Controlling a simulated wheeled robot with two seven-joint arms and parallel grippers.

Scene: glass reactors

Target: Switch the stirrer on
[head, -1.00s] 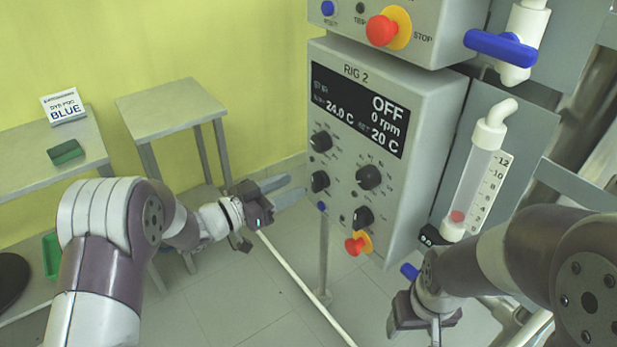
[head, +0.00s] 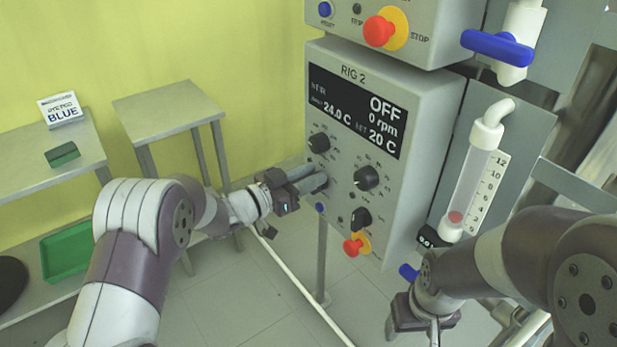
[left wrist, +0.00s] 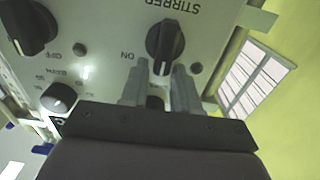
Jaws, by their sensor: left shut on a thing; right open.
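The RIG 2 control box (head: 425,120) has a display (head: 355,112) that reads OFF, 0 rpm, 24.0 C and 20 C. My left gripper (head: 319,180) is at the lower left knob of its panel and hides that knob in the head view. In the left wrist view, which sees the panel upside down, the black stirrer knob (left wrist: 166,42) has STIRRER lettering beside it. My left fingers (left wrist: 162,75) are shut on this knob's near part. An ON mark shows beside it. My right gripper (head: 420,322) is open and empty at the lower right.
Other knobs sit close by: upper left (head: 319,142), middle right (head: 366,177) and lower right (head: 360,218). A red stop button (head: 354,245) is below. A flowmeter tube (head: 468,190) stands on the right. Tables (head: 170,110) stand by the wall.

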